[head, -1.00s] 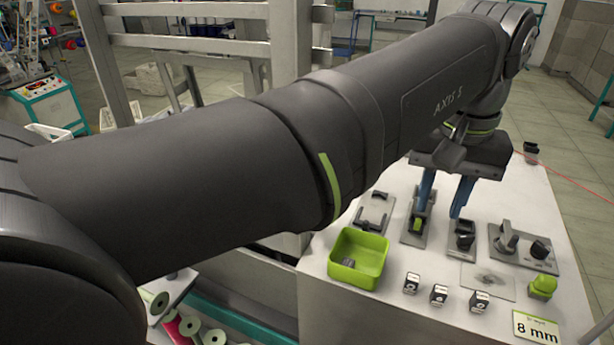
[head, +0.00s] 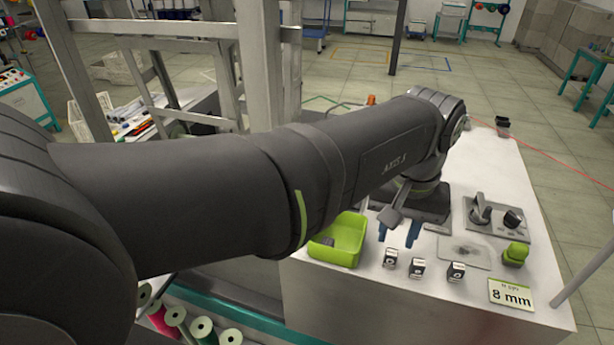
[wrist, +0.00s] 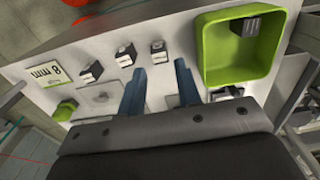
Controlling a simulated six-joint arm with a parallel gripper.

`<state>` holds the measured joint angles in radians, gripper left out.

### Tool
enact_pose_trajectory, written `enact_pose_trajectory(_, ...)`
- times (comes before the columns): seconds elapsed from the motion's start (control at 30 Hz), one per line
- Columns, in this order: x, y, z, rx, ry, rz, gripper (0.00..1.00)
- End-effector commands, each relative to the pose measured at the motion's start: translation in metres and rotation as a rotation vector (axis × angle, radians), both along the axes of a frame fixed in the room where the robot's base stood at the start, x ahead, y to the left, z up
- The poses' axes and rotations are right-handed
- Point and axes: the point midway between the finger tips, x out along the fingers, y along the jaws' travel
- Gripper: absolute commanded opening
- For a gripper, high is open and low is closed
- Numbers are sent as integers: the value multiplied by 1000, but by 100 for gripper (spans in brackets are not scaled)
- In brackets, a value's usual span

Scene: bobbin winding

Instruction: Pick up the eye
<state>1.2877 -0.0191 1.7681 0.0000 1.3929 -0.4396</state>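Three small dark blocks with pale labelled faces, which may be the eyes, stand in a row on the white table: the left one (head: 390,257), the middle one (head: 417,268) and the right one (head: 456,271). In the wrist view the left one (wrist: 158,50) lies just beyond the gap between my fingers, the middle one (wrist: 125,55) beside it. My gripper (head: 397,236) has its two blue fingers apart and pointing down, just behind the left and middle blocks. The wrist view shows nothing between the fingers (wrist: 160,70).
A green bin (head: 346,238) with a dark piece inside stands left of my fingers, close by. A clear plate (head: 466,250), a green knob (head: 515,254), a fixture with a lever (head: 482,212) and an "8 mm" sign (head: 511,295) are to the right.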

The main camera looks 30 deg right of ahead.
Motion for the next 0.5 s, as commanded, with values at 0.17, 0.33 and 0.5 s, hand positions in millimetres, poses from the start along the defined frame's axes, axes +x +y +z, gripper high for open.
enact_pose_trajectory(0.17,0,0,-11,1,1,0,31)
enact_pose_trajectory(0.33,0,-1,-35,4,0,0,31)
enact_pose_trajectory(0.5,0,-1,-56,1,0,1,31)
